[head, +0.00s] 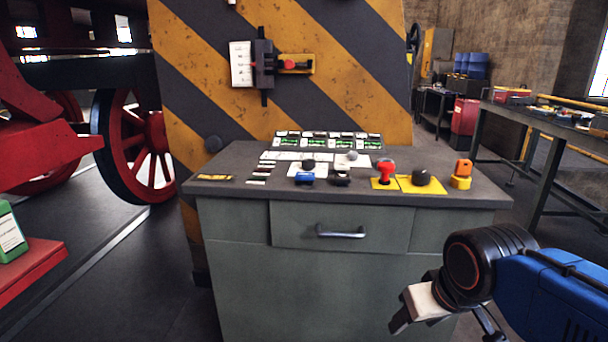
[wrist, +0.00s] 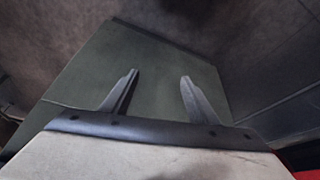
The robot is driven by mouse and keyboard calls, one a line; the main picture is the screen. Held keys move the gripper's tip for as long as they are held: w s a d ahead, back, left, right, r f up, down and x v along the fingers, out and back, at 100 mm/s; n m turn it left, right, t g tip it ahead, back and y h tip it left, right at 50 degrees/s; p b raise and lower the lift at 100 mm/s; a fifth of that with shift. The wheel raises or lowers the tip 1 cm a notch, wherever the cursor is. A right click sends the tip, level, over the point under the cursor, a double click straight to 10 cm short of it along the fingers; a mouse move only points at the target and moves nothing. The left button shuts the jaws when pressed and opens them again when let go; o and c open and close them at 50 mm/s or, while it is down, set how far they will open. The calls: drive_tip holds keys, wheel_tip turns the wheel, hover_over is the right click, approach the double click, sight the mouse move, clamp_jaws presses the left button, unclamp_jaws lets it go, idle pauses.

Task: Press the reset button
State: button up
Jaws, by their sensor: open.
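A grey-green control cabinet (head: 240,225) stands ahead with buttons and knobs on its top. These include a blue button (head: 304,178), a dark button (head: 340,179), a red mushroom-shaped button (head: 384,170) on a yellow plate, a black knob (head: 421,177) on a yellow plate and an orange-and-yellow control (head: 461,172). The labels are too small to read, so I cannot tell which is the reset button. My gripper (head: 399,316) is low in front of the cabinet's right side, below its top. In the wrist view its fingers (wrist: 159,90) are apart and empty, with a grey-green surface beyond.
A drawer handle (head: 341,231) sticks out of the cabinet front. A striped yellow-and-black panel (head: 335,70) with a red-handled lever (head: 290,64) rises behind. A workbench (head: 540,120) stands at right. A red-wheeled locomotive (head: 130,150) is at left.

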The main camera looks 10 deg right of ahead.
drive_tip(key=shift+w+r, duration=0.1)
drive_tip(key=c, duration=0.5)
drive_tip(key=shift+w+a+r, duration=0.1)
drive_tip(key=shift+w+r, duration=0.3)
drive_tip(key=shift+r, duration=0.2)
drive_tip(key=shift+w+a+r, duration=0.1)
drive_tip(key=shift+w+r, duration=0.3)
drive_tip(key=shift+r, duration=0.2)
clamp_jaws()
drive_tip(key=w+a+r+m, duration=0.1)
drive_tip(key=w+a+r, duration=0.4)
drive_tip(key=w+r, duration=0.5)
drive_tip(key=w+a+r+m+g, duration=0.1)
drive_tip(key=w+a+r, duration=0.4)
drive_tip(key=w+r, duration=0.5)
drive_tip(key=w+a+r+m+h, duration=0.1)
drive_tip(key=w+a+r, duration=0.4)
drive_tip(key=w+r, duration=0.6)
drive_tip(key=shift+a+g, duration=0.3)
drive_tip(key=shift+r, duration=0.1)
